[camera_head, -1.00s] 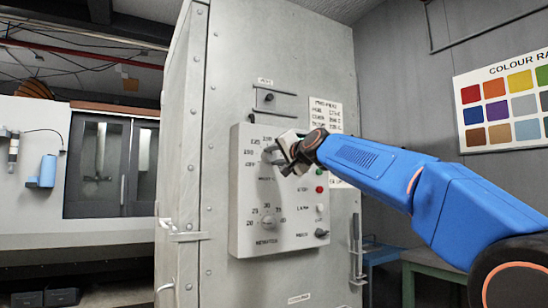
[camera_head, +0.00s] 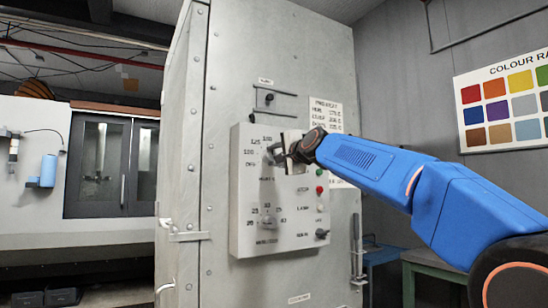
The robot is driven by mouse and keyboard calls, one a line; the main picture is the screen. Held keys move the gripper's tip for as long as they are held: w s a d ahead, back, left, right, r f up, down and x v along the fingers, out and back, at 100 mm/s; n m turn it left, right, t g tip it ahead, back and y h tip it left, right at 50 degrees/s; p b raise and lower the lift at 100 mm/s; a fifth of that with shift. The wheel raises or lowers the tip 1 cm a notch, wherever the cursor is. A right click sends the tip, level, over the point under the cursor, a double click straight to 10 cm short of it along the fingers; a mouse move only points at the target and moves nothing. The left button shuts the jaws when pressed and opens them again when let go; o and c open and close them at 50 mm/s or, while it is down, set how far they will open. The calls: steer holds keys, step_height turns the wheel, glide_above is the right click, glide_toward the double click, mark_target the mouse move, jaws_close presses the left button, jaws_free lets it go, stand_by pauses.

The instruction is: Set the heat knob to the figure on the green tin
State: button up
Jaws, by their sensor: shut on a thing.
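The grey control box (camera_head: 242,215) on the cabinet front carries two dials. The upper dial's knob (camera_head: 274,153) sits behind my jaws, with a scale of OFF and figures around 100 to 150 on its left and top. My gripper (camera_head: 284,155) is shut on this upper knob. The jaws hide much of the knob and the right part of its scale, so its exact setting cannot be read. The lower knob (camera_head: 268,221) has smaller figures around it. I see no green tin in this view.
A green button (camera_head: 319,172), a red button (camera_head: 319,189) and a small switch (camera_head: 321,233) lie right of the dials. A printed notice (camera_head: 326,113) is partly behind my wrist. A colour chart (camera_head: 505,100) hangs on the right wall.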

steer(key=shift+f, duration=0.1)
steer(key=o, duration=1.1)
steer(key=shift+c, duration=0.2)
steer(key=shift+d, duration=0.1)
steer(key=v, duration=1.7)
steer(key=shift+s, duration=0.15)
steer(key=s+d+f+n+g+h, duration=0.3)
steer(key=s+d+f, duration=0.6)
steer(key=f, duration=1.1)
steer(key=s+d+f+n+g+h, duration=0.3)
steer(key=s+d+f, duration=0.6)
steer(key=s+f, duration=0.7)
steer(key=s+d+f+n+g+h, duration=0.3)
steer(key=s+d+f, duration=0.5)
steer(key=f, duration=1.5)
steer(key=s+g+h, duration=0.1)
steer(key=s, duration=0.4)
steer(key=shift+d+f+n+g, duration=0.3)
steer(key=shift+d, duration=0.1)
